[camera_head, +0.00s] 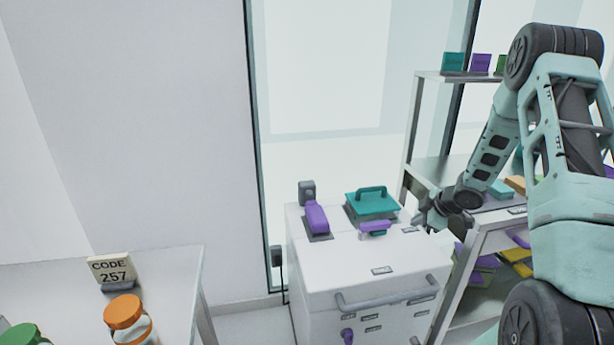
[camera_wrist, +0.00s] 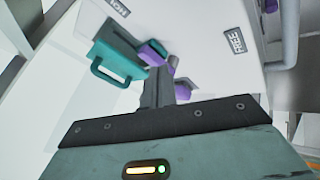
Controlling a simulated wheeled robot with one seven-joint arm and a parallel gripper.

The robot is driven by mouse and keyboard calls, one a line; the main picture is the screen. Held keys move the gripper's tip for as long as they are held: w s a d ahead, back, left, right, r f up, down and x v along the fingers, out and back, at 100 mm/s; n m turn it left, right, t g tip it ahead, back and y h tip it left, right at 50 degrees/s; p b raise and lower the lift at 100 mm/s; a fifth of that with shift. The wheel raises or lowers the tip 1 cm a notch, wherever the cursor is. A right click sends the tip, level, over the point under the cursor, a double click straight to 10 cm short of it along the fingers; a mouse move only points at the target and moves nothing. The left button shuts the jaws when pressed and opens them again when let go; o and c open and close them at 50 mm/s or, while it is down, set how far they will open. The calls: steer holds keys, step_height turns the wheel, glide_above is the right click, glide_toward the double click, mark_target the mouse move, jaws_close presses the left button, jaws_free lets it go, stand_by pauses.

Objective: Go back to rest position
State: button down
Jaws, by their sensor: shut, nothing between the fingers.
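My gripper (camera_head: 428,216) is at the end of my arm on the right of the head view, just right of a white cabinet (camera_head: 365,285). In the wrist view my gripper (camera_wrist: 172,72) shows dark fingers together, with nothing seen between them. On the cabinet top lie a teal handled lid (camera_head: 372,204) and a purple handle piece (camera_head: 375,228), close to the left of my gripper. They also show in the wrist view, the teal lid (camera_wrist: 116,66) to the left and a purple piece (camera_wrist: 152,53) near the fingertips. I cannot tell whether the fingers touch anything.
A purple lever (camera_head: 316,218) stands on the cabinet's back left. A shelf rack (camera_head: 428,120) with coloured boxes stands behind and right, near my arm. A table (camera_head: 180,275) at the left holds a "CODE 257" sign (camera_head: 111,270) and an orange-lidded jar (camera_head: 125,312).

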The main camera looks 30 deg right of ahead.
steer(key=w+a+r+m+g, duration=0.1)
steer(key=w+a+r, duration=0.25)
steer(key=a, duration=0.55)
steer(key=w+a+r, duration=0.2)
steer(key=a+r, duration=0.3)
steer(key=a, duration=0.3)
steer(key=s+a+r+g, duration=0.1)
steer(key=s+a+r, duration=0.2)
steer(key=a, duration=0.5)
steer(key=s+a+r+g, duration=0.15)
steer(key=s+a, duration=0.25)
steer(key=a, duration=0.4)
steer(key=s+a+r+g, duration=0.1)
steer(key=s+a, duration=0.4)
steer(key=s, duration=0.4)
steer(key=s+a+r+g, duration=0.1)
steer(key=s+a+r, duration=0.1)
steer(key=s+a, duration=0.3)
steer(key=s+a+r+m+g, duration=0.1)
steer(key=s+a, duration=0.5)
steer(key=s, duration=0.6)
steer(key=shift+s+r+g, duration=0.4)
steer(key=shift+r+g, duration=0.05)
steer(key=shift+r, duration=0.2)
steer(key=c, duration=2.1)
jaws_free()
steer(key=shift+a, duration=0.1)
steer(key=shift+c, duration=0.2)
